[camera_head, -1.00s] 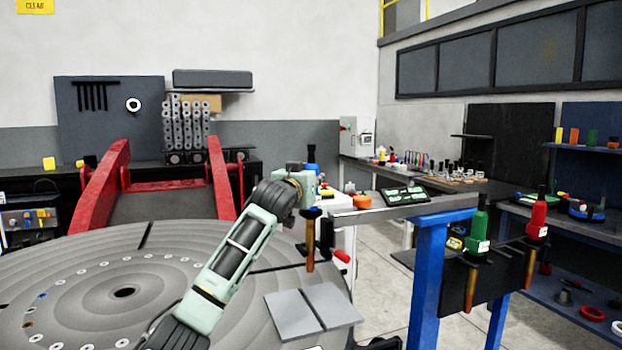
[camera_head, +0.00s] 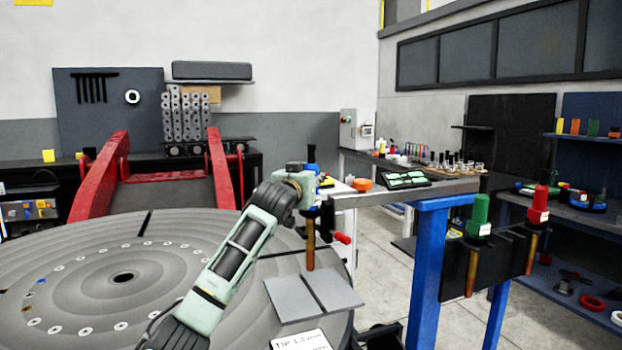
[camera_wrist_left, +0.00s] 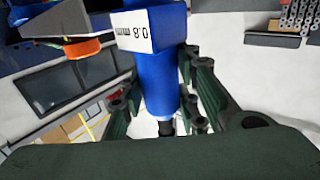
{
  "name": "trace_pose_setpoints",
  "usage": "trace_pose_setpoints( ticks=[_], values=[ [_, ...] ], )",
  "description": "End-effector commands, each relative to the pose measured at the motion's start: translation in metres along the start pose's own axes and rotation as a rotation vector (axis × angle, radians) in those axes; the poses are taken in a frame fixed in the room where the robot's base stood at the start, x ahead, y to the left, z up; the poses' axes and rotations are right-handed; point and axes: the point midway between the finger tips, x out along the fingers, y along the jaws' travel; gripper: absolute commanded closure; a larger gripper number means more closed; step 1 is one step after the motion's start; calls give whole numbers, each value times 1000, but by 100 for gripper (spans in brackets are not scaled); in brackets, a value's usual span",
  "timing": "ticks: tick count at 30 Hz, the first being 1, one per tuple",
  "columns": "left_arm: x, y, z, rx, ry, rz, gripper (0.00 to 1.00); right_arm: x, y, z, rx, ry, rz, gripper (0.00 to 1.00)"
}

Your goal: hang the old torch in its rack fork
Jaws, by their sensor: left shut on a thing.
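My left gripper (camera_head: 308,190) is shut on a blue torch with a copper-coloured tube (camera_head: 310,245), held upright with the tube pointing down. In the left wrist view the blue torch body (camera_wrist_left: 158,60) with a "0.8 mm" label sits between the dark green fingers. In the head view the tube's end appears just over two grey plates; I cannot tell whether it touches. The dark torch rack (camera_head: 488,262) is at the right, on the side of the blue-legged bench. A green torch (camera_head: 480,212) and a red torch (camera_head: 538,208) hang there. My right gripper is not in view.
The grey plates (camera_head: 285,300) lie at the edge of the round slotted table (camera_head: 75,275). A white label card (camera_head: 300,340) is at the bottom. Floor shows right of the bench.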

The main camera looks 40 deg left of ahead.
Motion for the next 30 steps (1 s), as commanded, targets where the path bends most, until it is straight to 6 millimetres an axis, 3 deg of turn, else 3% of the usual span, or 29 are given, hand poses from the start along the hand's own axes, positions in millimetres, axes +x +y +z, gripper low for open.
trace_pose_setpoints(
  ticks=[30],
  values=[
    [-46, 35, -3, -2, 14, 2, 100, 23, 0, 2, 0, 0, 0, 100]
  ],
)
